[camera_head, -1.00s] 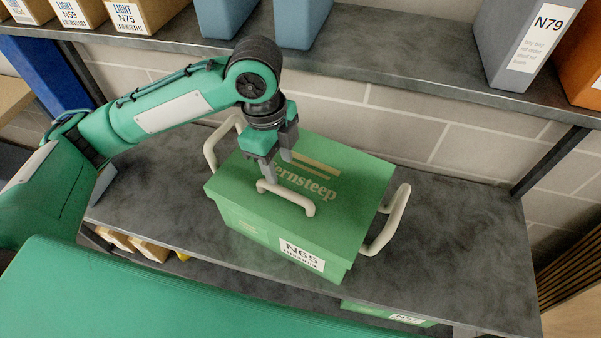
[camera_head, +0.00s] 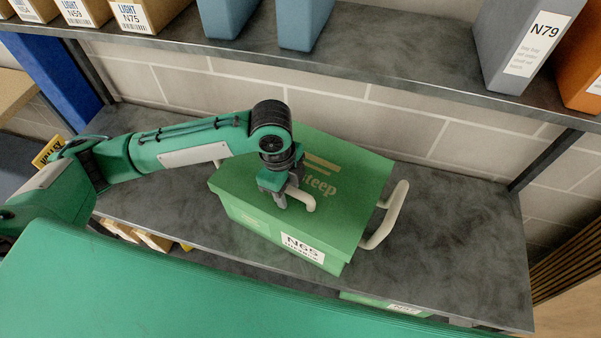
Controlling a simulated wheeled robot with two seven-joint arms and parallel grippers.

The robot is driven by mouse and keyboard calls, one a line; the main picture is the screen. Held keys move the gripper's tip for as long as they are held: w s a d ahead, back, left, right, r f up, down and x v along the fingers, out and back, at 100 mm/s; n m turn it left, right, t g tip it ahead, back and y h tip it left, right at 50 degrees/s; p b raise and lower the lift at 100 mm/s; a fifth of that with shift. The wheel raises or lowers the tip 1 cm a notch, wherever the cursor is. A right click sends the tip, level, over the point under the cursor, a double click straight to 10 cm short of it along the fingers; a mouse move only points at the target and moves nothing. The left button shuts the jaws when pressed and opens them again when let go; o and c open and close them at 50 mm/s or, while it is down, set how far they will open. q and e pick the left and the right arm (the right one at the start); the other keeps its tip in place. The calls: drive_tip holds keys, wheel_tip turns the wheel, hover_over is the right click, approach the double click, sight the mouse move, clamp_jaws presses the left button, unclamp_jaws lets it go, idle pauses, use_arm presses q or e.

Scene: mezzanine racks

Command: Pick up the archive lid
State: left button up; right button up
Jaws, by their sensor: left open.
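The archive lid (camera_head: 345,205) is the green top of a green box (camera_head: 265,222) labelled N65, which stands on the grey shelf. The lid sits flat on the box and has a pale handle (camera_head: 305,199) on top, partly hidden by my gripper. My left gripper (camera_head: 281,200) is open and low over the lid, pointing down, with its fingers at the left part of the handle. I cannot tell whether the fingers touch it. My arm hides the left part of the lid's print. My right gripper is not in view.
The box has a pale side handle (camera_head: 388,218) on its right; the left one is mostly hidden by my arm. An upper shelf (camera_head: 400,55) with boxes and grey and orange binders runs above and behind. The grey shelf (camera_head: 450,235) is clear to the right.

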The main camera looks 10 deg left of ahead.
use_arm(q)
clamp_jaws()
drive_tip(key=shift+r, duration=0.15)
